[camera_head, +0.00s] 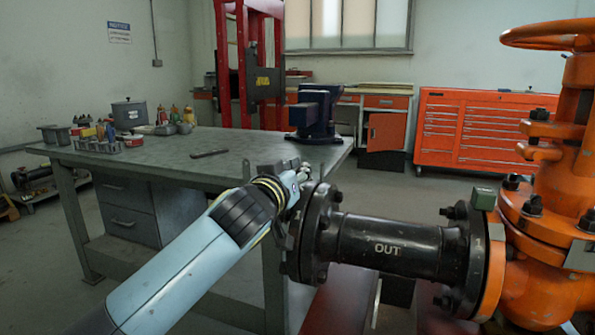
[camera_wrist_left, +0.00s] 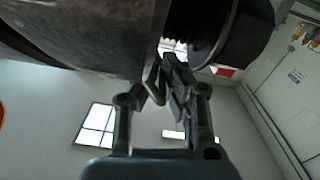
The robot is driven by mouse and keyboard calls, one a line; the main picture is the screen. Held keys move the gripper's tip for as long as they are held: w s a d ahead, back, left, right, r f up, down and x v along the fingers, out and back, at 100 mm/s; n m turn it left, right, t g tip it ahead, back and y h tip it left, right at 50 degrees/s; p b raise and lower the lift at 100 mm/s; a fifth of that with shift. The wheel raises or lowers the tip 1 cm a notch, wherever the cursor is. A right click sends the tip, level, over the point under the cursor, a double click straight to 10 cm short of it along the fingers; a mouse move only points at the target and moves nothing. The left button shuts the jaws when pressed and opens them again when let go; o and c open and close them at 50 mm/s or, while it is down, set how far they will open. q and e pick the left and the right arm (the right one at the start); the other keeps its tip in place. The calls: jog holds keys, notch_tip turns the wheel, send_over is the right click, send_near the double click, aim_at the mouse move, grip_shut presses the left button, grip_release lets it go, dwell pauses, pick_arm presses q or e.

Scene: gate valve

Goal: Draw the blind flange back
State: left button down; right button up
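The black spool pipe marked OUT (camera_head: 388,250) runs left from the orange valve (camera_head: 560,200). A dark round flange (camera_head: 322,235) with bolts closes its left end; I cannot tell the blind flange clearly from the flange behind it. My left gripper (camera_head: 296,188) is at the upper left edge of this flange, partly hidden by its own arm. In the left wrist view its fingertips (camera_wrist_left: 165,65) are close together at a gap between a large dark metal body (camera_wrist_left: 80,28) and a ribbed dark round part (camera_wrist_left: 215,30). Whether they hold anything is unclear. My right gripper is not in view.
A grey workbench (camera_head: 215,160) with a dark blue vise (camera_head: 315,115) and small jars stands behind the left arm. An orange tool cabinet (camera_head: 470,130) stands at the back wall. Open floor lies between bench and cabinet.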

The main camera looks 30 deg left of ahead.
pick_arm(q)
jog(key=shift+s+a, duration=0.1)
jog(key=shift+a, duration=0.2)
jog(key=shift+s+a, duration=0.1)
jog(key=shift+a, duration=0.3)
jog(key=c, duration=1.5)
grip_release()
jog(key=shift+o, duration=0.3)
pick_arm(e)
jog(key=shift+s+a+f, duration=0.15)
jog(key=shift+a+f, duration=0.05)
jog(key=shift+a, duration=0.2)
pick_arm(q)
jog(key=shift+f, duration=0.1)
